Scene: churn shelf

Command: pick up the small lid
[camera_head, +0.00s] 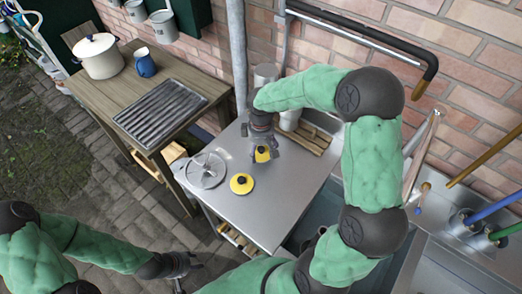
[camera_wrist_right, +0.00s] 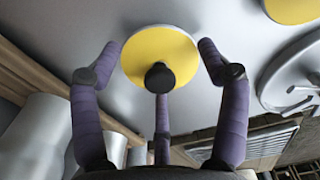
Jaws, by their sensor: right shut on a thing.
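The small lid (camera_head: 262,155) is a yellow disc with a black knob, over the steel table near its back. In the right wrist view the small lid (camera_wrist_right: 160,58) lies between the fingers of my right gripper (camera_wrist_right: 160,62). A larger yellow lid (camera_head: 241,184) with a black knob lies nearer the front. My left gripper (camera_head: 182,268) is low, away from the table; its fingers are too small to judge.
A round metal part (camera_head: 206,170) lies left of the larger lid on the steel table (camera_head: 262,215). A wooden slatted rack (camera_head: 306,138) is at the back right. A wooden bench (camera_head: 120,92) at left holds a white pot (camera_head: 98,57) and a blue jug (camera_head: 145,64).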

